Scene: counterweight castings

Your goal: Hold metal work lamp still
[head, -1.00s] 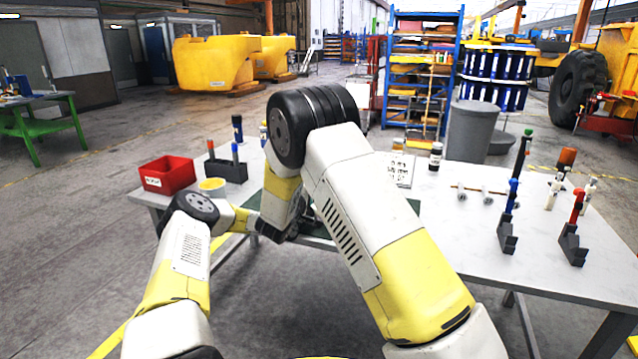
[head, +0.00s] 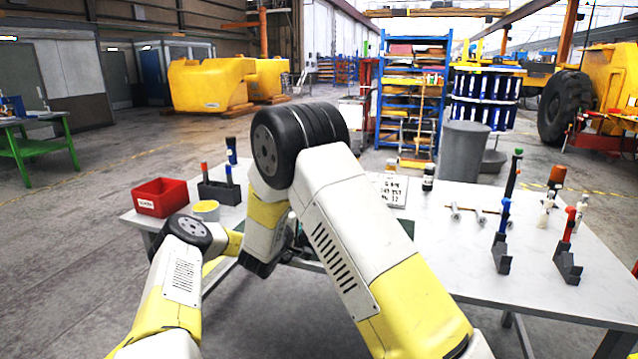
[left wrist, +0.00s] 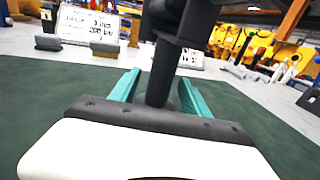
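In the left wrist view, a dark metal post with a black bracket, seemingly the work lamp (left wrist: 160,80), stands upright on a green mat. My left gripper (left wrist: 160,90) has its teal fingers on either side of the post. A gap shows to the left of the post; contact on the right is unclear. The lamp's top is cut off by the frame. In the head view, my right arm hides the lamp and my left gripper. My right gripper is hidden behind its own forearm.
A red bin (head: 160,197) and a dark block with upright tools (head: 218,190) stand at the table's left. A sign card (head: 393,190) stands at the back. Dark stands with coloured handles (head: 502,245) are at the right. The table's front right (head: 470,275) is clear.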

